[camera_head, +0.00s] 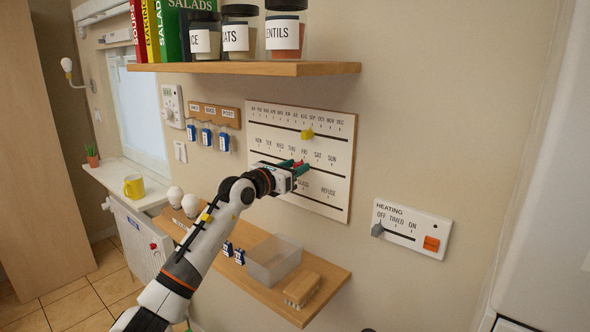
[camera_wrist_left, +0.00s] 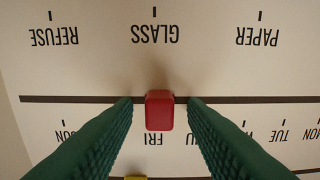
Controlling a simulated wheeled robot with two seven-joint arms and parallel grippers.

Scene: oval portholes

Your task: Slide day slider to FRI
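The calendar board (camera_head: 335,190) hangs on the wall with rows of months, days and PAPER, GLASS, REFUSE. The red day slider (camera_wrist_left: 159,110) sits on the slot of the day row, in line with the FRI label (camera_wrist_left: 153,139) or very nearly so. My left gripper (camera_head: 295,167) is at the board, its green fingers on either side of the red slider. In the left wrist view, which shows the board upside down, a gap shows between the slider and each finger. The gripper is open. My right gripper is not in view.
A yellow month slider (camera_head: 307,134) sits on the row above. A heating panel (camera_head: 412,229) is to the right. A shelf with jars (camera_head: 240,38) is above; a lower shelf (camera_head: 330,283) holds a clear bin (camera_head: 273,262) and a brush (camera_head: 302,289).

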